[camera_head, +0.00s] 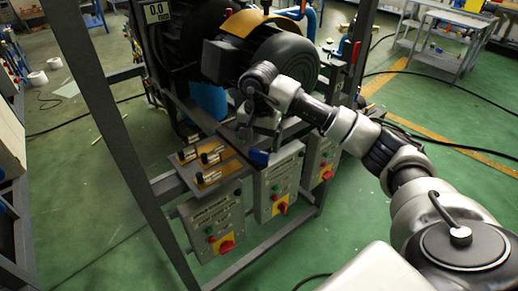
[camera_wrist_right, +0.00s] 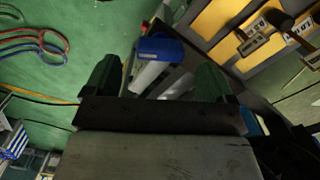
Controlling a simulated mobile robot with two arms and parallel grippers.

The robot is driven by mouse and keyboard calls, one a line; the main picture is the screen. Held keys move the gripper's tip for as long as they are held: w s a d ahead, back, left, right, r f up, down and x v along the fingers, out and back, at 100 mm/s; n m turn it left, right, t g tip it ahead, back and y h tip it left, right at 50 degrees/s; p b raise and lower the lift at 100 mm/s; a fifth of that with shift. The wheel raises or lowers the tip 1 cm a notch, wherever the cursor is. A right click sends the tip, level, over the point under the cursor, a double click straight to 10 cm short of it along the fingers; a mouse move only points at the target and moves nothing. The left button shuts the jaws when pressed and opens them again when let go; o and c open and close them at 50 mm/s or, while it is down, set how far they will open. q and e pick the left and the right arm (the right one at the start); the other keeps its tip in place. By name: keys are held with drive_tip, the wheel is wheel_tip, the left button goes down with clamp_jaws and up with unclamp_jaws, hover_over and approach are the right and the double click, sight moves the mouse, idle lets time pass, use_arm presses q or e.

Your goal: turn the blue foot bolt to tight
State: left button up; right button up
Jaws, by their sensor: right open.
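The blue foot bolt (camera_head: 259,157) is at the edge of the metal frame, below the big dark motor. In the right wrist view its blue head (camera_wrist_right: 160,47) sits above a pale cylindrical part and lies ahead of the fingertips. My right gripper (camera_head: 262,128) is just above and behind the bolt in the head view. In the right wrist view my right gripper (camera_wrist_right: 157,78) is open, its two dark fingers apart, with the bolt between their lines. I cannot tell whether either finger touches it. My left gripper is not in view.
Control boxes with red knobs (camera_head: 226,245) hang below the frame. Small metal fittings (camera_head: 208,177) stand on a yellow-and-grey plate left of the bolt. A dark motor (camera_head: 285,62) and frame posts (camera_head: 98,95) crowd the area. Green floor (camera_head: 90,215) is open at left.

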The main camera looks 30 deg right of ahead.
sight(259, 151)
drive_tip(key=shift+f+p, duration=0.35)
drive_tip(key=shift+f, duration=1.85)
drive_tip(key=shift+c, duration=0.3)
drive_tip(key=c, duration=0.9)
drive_tip(key=shift+o, duration=0.2)
